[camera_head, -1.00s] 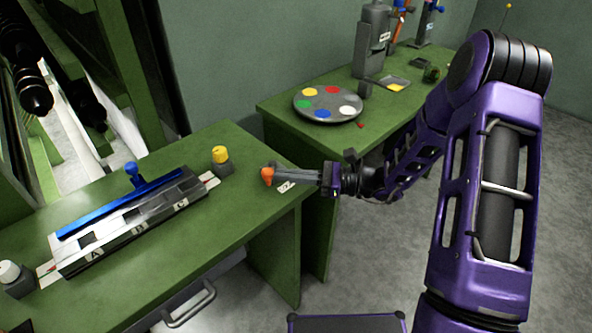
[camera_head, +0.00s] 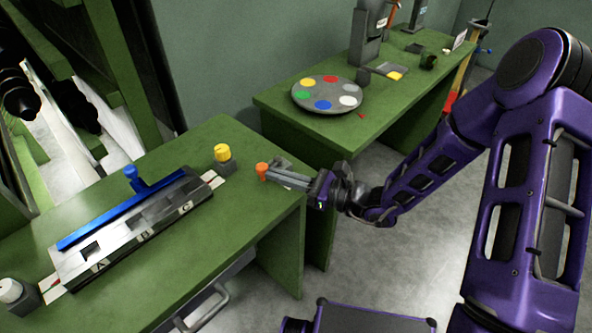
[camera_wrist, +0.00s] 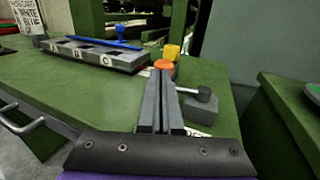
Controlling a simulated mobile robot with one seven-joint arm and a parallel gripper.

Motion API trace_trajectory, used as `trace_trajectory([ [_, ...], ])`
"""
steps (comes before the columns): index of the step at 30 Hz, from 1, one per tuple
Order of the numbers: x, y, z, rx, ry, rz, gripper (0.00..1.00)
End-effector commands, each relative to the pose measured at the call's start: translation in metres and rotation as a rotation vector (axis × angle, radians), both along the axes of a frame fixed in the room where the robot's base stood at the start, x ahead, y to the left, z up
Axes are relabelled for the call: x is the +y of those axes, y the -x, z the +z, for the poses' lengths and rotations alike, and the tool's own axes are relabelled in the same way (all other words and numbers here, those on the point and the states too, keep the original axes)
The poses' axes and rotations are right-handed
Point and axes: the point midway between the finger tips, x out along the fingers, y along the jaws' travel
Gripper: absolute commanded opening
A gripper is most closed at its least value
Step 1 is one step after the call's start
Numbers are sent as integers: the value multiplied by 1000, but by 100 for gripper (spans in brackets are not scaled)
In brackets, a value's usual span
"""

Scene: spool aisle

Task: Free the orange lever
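A small orange knob (camera_head: 262,170) sits at the tips of my gripper (camera_head: 272,174), above the near bench's right end. The wrist view shows the orange knob (camera_wrist: 163,64) at the end of two nearly parallel grey fingers (camera_wrist: 161,75), which look shut on it; what is under it is hidden. A grey block with a black-knobbed handle (camera_wrist: 203,103) stands right of the fingers, beside a white label. An orange upright part (camera_head: 389,14) shows on the far bench, cut by the top edge. I cannot tell which orange thing is the lever.
A grey slotted block (camera_head: 150,225) lettered A, B, C carries a blue bar (camera_head: 120,208) with a blue knob. A yellow-capped block (camera_head: 223,160) and a white-capped block (camera_head: 12,291) stand at its ends. The far bench holds a disc (camera_head: 328,94) with several coloured spots.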

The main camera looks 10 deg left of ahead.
Motion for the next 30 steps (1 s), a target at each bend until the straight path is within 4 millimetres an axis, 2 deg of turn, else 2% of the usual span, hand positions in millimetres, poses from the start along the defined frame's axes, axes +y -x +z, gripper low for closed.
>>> trace_trajectory([
  [9, 16, 5, 1, 1, -1, 9, 0],
  [30, 22, 6, 1, 0, -2, 10, 0],
])
